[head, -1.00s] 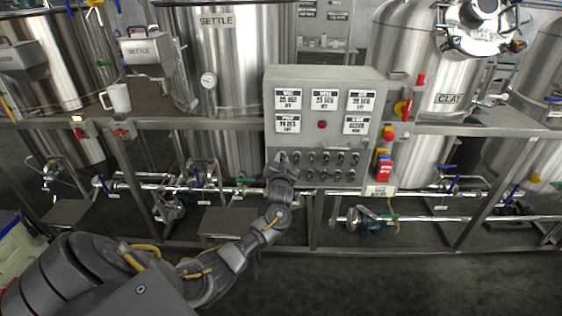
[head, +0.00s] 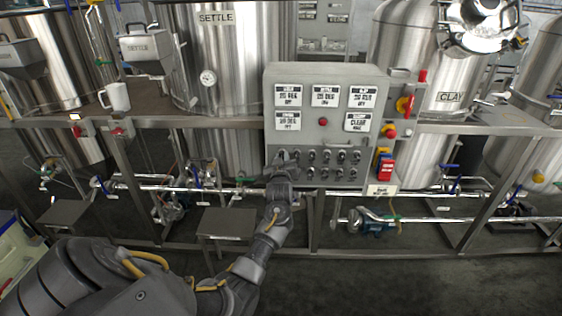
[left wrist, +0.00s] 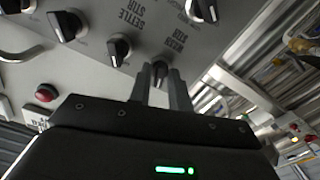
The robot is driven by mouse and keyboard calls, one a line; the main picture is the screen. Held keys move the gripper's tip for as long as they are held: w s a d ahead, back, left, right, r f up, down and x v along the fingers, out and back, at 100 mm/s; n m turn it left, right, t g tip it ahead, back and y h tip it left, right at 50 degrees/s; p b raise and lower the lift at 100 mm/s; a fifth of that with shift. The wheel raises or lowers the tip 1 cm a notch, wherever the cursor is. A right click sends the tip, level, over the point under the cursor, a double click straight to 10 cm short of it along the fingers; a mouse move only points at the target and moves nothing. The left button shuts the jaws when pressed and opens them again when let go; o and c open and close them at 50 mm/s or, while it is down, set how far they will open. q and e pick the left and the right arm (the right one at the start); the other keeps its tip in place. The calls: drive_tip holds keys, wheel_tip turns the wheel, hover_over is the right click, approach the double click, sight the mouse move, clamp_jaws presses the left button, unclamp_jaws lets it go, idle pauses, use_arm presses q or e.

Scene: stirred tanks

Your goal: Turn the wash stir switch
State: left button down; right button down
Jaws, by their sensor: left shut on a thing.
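The grey control panel (head: 325,135) stands in the middle of the head view, with rows of black rotary switches low on its face. My left gripper (head: 283,158) is at the left end of the upper switch row and covers part of it. In the left wrist view, the wash stir switch (left wrist: 160,68) sits between the two fingertips of my left gripper (left wrist: 160,82), by the upside-down "WASH STIR" label (left wrist: 178,36). The jaws are shut on it. The settle stir switch (left wrist: 119,47) is just beside, apart from the fingers. My right gripper is not in view.
A red button (head: 323,121) sits among the panel's displays. Red and yellow controls (head: 386,160) line its right side. A pipe rail (head: 180,187) and frame posts run below. Steel tanks (head: 235,90) stand behind, and a white mug (head: 116,97) is at left.

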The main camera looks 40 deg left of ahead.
use_arm(q)
drive_tip(key=shift+n+b, duration=0.3)
drive_tip(key=shift+n, duration=0.9)
drive_tip(key=c, duration=1.5)
unclamp_jaws()
drive_tip(key=shift+a, duration=0.1)
drive_tip(key=shift+s, duration=0.1)
drive_tip(key=b+v, duration=0.1)
drive_tip(key=v, duration=0.9)
drive_tip(key=shift+s+d, duration=0.3)
